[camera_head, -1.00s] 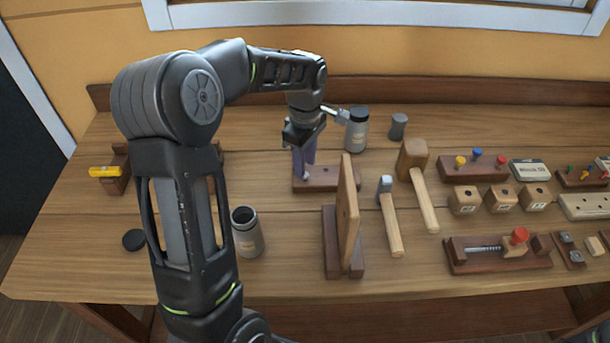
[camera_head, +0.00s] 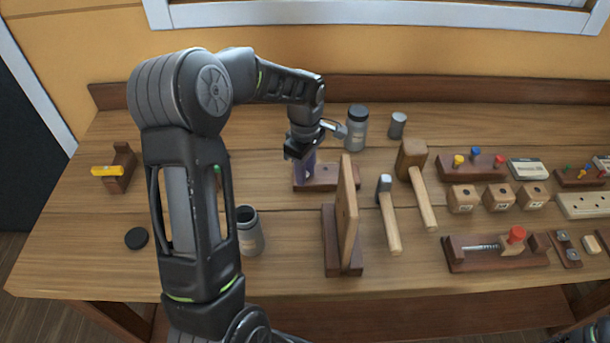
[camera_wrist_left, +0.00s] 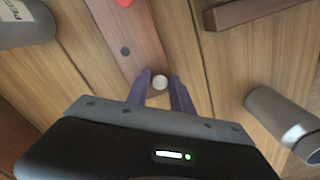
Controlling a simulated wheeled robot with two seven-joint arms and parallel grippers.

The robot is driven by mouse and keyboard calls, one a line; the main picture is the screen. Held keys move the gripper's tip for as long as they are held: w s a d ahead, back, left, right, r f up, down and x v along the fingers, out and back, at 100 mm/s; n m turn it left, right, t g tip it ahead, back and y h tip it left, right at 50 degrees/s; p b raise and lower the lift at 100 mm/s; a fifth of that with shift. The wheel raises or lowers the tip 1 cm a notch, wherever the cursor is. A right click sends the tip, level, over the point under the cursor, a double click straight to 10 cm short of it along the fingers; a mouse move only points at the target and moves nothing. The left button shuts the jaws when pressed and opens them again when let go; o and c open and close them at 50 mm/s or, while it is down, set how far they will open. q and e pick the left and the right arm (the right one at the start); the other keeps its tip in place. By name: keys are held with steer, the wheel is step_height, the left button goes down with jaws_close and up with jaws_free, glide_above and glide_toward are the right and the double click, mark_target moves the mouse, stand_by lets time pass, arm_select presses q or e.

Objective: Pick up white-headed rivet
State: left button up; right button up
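The white-headed rivet (camera_wrist_left: 160,82) shows in the left wrist view as a pale round head at the edge of a brown wooden block (camera_wrist_left: 142,30). My left gripper (camera_wrist_left: 161,80) has its two purple fingers on either side of the head, apart, and a firm grip is not visible. In the head view my left gripper (camera_head: 304,168) points down at the left end of the same low block (camera_head: 335,178). The fingers hide the rivet there.
A lidded grey jar (camera_head: 356,128) stands behind the block, and an open jar (camera_head: 249,231) stands in front at left. An upright wooden board (camera_head: 347,215) on a base is close on the right. A mallet (camera_head: 416,180) and a hammer (camera_head: 390,215) lie farther right.

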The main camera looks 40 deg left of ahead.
arm_select(q)
jaws_close()
stand_by(0.4)
step_height(320, 180, up, 9)
steer(key=shift+b, duration=0.85)
steer(key=shift+r, duration=0.5)
